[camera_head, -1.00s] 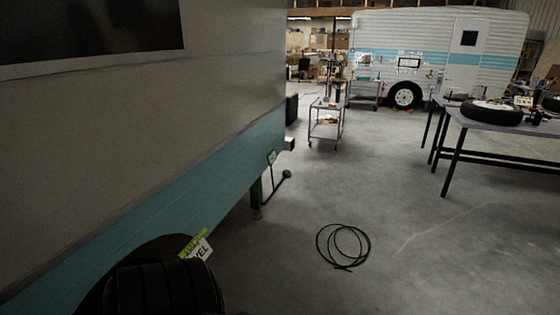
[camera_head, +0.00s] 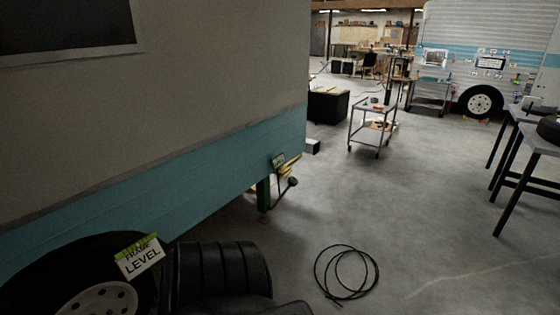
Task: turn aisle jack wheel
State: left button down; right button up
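The jack (camera_head: 264,194) is a green post under the near camper's far corner, with its foot on the floor. A thin crank arm ends in a small dark green round knob or wheel (camera_head: 292,182) just right of the post. A small green-and-white tag (camera_head: 278,160) hangs above it, with a yellow piece beside it. The jack is small in the view, so its wheel's exact angle is hard to read.
The near camper's teal-banded side (camera_head: 150,180) fills the left. Its tyre, under a "FRAME LEVEL" sign (camera_head: 140,257), and a dark ribbed shape (camera_head: 222,270) stand in the foreground. A coiled black hose (camera_head: 346,272) lies on the floor. A cart (camera_head: 373,125) stands beyond; the aisle between is clear.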

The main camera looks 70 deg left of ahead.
aim_at(292, 181)
jog(key=u, duration=0.65)
jog(key=i, duration=1.05)
jog(key=u, duration=1.8)
jog(key=i, duration=1.4)
jog(key=u, duration=0.7)
jog(key=i, duration=0.65)
jog(key=u, duration=0.45)
